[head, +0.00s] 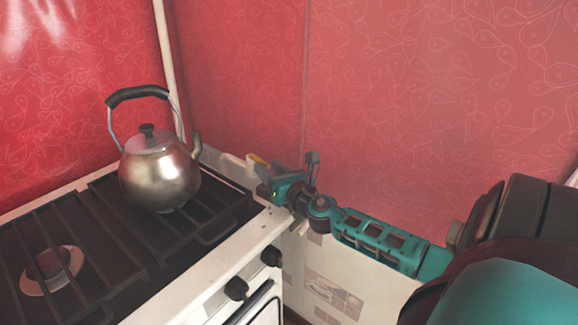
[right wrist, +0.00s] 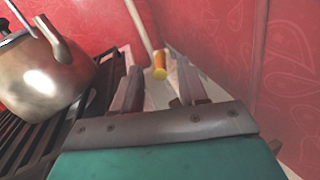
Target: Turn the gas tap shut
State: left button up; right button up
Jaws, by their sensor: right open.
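The gas tap shows as a small yellow handle (head: 258,159) at the back right corner of the stove, by the red wall. In the right wrist view the yellow handle (right wrist: 159,66) stands ahead, near the foot of a cream pipe (right wrist: 140,25). The handle lies beyond the fingertips, roughly centred on the gap. Most of the tap body is hidden. My left gripper is not in view.
A steel kettle (head: 160,175) stands on the black grate of the stove (head: 250,240), left of my right gripper, its spout towards it. Red patterned walls (head: 430,100) close in behind and to the right. Dark knobs (head: 236,288) line the stove front.

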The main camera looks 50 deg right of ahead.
jog(key=s+a, duration=0.1)
jog(key=s, duration=0.7)
jog(key=shift+s+a+b, duration=0.3)
jog(key=shift+s+a, duration=0.05)
